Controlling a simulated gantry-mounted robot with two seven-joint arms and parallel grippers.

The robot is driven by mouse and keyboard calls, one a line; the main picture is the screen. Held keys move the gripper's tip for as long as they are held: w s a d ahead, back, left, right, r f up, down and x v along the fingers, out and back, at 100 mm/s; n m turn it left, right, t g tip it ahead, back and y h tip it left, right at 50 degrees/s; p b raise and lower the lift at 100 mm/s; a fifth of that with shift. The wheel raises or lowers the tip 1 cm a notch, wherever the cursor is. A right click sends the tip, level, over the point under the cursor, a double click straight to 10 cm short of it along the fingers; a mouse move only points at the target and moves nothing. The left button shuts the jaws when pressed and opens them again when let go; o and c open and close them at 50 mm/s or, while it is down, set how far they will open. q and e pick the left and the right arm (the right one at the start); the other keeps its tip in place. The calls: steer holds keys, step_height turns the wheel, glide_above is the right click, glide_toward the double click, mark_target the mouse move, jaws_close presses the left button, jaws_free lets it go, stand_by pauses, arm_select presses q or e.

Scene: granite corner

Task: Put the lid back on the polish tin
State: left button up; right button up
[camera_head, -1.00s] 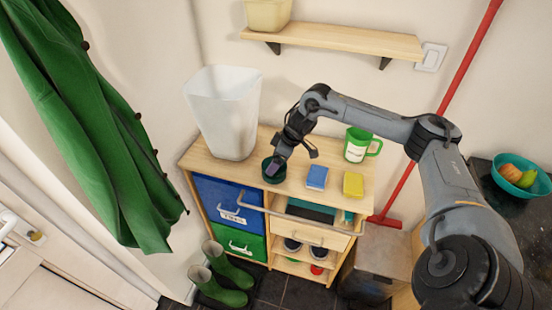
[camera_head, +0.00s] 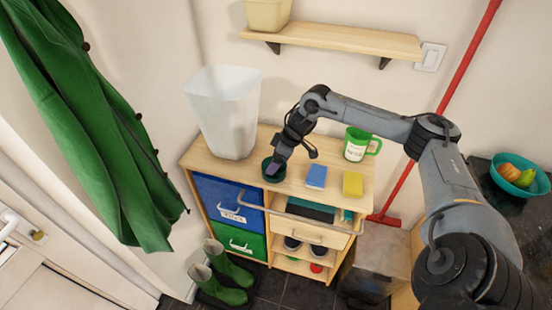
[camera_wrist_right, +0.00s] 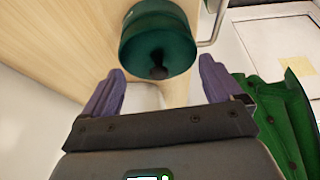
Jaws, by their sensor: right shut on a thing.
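The dark green polish tin (camera_head: 272,176) stands near the front left of the wooden cabinet top. My right gripper (camera_head: 279,163) points down at it from above and behind, covering part of it. In the right wrist view, a round green body (camera_wrist_right: 157,45) sits at the ends of my two purple fingers (camera_wrist_right: 161,66), with a dark knob on the near face, which I take as the lid (camera_wrist_right: 140,58). The fingertips meet its edges, and the gripper is shut on it. Whether the lid sits on the tin or just above it cannot be told. My left gripper is not in view.
A tall white bin (camera_head: 226,112) stands behind left. A rail (camera_head: 300,217) runs along the front edge.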

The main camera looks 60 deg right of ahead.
steer(key=c, duration=0.8)
steer(key=shift+p, duration=0.35)
steer(key=o, duration=1.1)
steer(key=shift+c, duration=0.2)
steer(key=o, duration=0.4)
steer(key=shift+r, duration=0.1)
